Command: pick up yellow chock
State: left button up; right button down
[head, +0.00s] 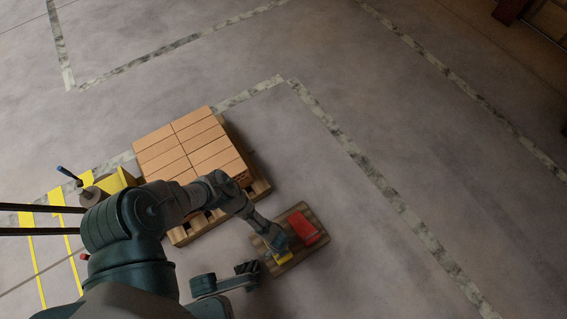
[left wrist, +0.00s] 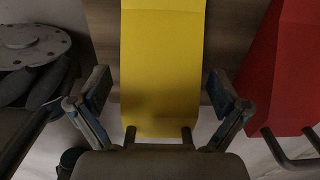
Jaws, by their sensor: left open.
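The yellow chock (head: 284,258) lies on a small wooden board (head: 318,241) on the floor, at the end nearer me. In the left wrist view the yellow chock (left wrist: 162,60) runs up the middle, with two bar ends at its near end. My left gripper (head: 275,240) is over it, hiding part of it in the head view. In the left wrist view my left gripper (left wrist: 160,88) is open, one finger on each side of the chock; I cannot tell whether they touch it.
A red chock (head: 303,228) lies beside the yellow one; it also shows in the left wrist view (left wrist: 280,75), with a bar handle. A pallet (head: 182,236) stacked with brown boxes (head: 190,145) stands behind my left arm. The floor to the right is clear.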

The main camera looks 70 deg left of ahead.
pick_arm(q)
jog(key=shift+w+r, duration=0.15)
jog(key=shift+c, duration=0.5)
jog(key=c, duration=1.5)
jog(key=shift+c, duration=0.2)
